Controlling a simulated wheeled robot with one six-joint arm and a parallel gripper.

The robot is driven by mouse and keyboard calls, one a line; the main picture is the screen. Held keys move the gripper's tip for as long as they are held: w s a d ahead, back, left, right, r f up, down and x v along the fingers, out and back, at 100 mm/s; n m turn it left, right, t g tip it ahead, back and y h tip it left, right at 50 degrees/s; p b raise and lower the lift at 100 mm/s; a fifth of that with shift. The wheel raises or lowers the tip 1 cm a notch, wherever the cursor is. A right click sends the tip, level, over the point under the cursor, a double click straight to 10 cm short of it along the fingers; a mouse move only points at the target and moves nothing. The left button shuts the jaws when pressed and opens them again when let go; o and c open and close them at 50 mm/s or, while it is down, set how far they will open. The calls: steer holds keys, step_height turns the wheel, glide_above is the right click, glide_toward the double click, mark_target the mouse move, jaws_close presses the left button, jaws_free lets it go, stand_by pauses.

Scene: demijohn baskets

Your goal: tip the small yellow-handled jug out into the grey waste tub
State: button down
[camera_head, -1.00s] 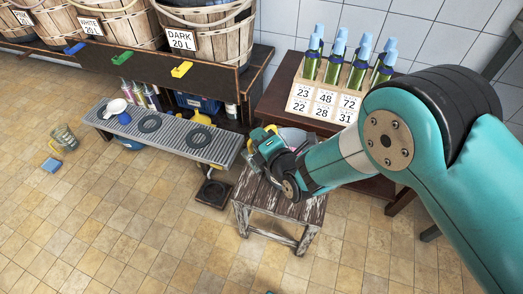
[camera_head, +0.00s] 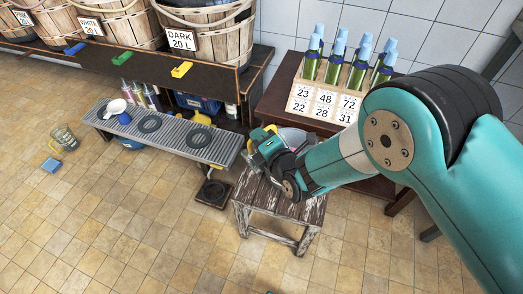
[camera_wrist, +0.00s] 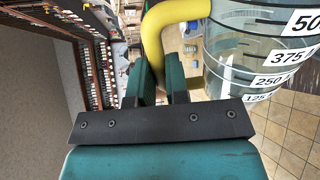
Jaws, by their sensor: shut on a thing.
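My gripper (camera_head: 266,148) is shut on the yellow handle of a clear jug and holds it above the wooden stool. In the wrist view my gripper's fingers (camera_wrist: 162,80) close on the yellow handle (camera_wrist: 177,15). The clear jug (camera_wrist: 238,62) is beside them at the right, with black level lines and white number labels. I cannot tell how much liquid it holds. In the head view my gripper and arm hide much of it. I cannot make out the grey waste tub for sure in either view.
A weathered wooden stool (camera_head: 283,207) stands below my gripper. A ribbed grey bench (camera_head: 175,142) with dark rings is to its left. Bottles stand in a numbered rack (camera_head: 323,103) on a dark table behind. Another glass jug (camera_head: 65,138) and a blue sponge (camera_head: 51,165) lie far left.

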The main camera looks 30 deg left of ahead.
mark_target(249, 160)
steer(key=s+n, duration=0.1)
steer(key=s+a+n, duration=0.1)
steer(key=shift+s+a+t, duration=0.15)
steer(key=shift+s+t, duration=0.15)
steer(key=shift+s, duration=0.1)
steer(key=shift+s+a+r+n+b, duration=0.1)
steer(key=shift+s+n+b, duration=0.1)
steer(key=shift+n+b, duration=0.3)
steer(key=shift+r, duration=0.15)
steer(key=s+f+n+b, duration=0.1)
steer(key=n+b, duration=0.1)
steer(key=s+n+t+b, duration=0.1)
steer(key=b, duration=0.1)
steer(key=shift+a+f+n, duration=0.35)
steer(key=shift+a+n, duration=0.05)
steer(key=shift+f+b, duration=0.1)
steer(key=shift+b, duration=0.2)
